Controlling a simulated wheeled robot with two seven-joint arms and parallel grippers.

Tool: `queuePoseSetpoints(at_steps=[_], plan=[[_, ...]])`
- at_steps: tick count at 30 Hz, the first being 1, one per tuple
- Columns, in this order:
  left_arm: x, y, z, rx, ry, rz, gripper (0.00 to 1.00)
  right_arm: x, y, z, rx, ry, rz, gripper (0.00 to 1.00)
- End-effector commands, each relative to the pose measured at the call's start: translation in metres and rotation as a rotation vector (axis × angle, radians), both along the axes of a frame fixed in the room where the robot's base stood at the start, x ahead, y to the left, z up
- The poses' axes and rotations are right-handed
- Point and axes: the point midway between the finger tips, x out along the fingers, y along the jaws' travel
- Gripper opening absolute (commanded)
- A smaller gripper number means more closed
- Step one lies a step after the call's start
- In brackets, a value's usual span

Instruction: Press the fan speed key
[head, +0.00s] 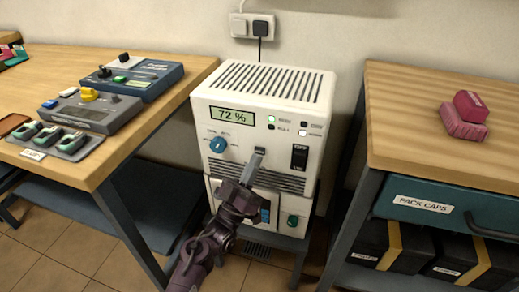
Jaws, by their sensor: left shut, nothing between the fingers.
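A white slatted-top unit (262,90) stands between two tables, with a green display (233,116) reading 72 %. Its front has a blue dial (218,145), a black rocker switch (299,157) and small indicator lights (286,119). A small dark grey key (260,150) shows just above my left fingertips; I cannot read which key is the fan speed key. My left gripper (254,162) is shut and empty, its tips in front of the unit's middle, at or very near that key. I cannot tell whether they touch. My right gripper is out of view.
The left table (150,125) holds grey and blue devices. The right table (400,110) carries red blocks (465,115) above a teal drawer (425,210) marked PACK CAPS. A lower unit (291,221) sits below. A plug (262,27) is on the wall.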

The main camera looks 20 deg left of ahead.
Motion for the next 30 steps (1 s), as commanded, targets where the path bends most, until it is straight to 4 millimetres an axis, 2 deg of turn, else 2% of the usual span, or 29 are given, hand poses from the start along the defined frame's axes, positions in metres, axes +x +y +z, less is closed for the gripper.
queuePoseSetpoints(at_steps=[8,21,30], plan=[[-0.002,0.000,0.000,0.001,0.001,0.000,0.00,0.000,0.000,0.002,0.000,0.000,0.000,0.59],[-0.044,0.001,0.001,0.001,0.002,0.000,0.00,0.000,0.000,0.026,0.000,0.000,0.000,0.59],[-0.050,0.002,-0.001,0.000,0.000,0.000,0.00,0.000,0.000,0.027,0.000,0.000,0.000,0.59]])
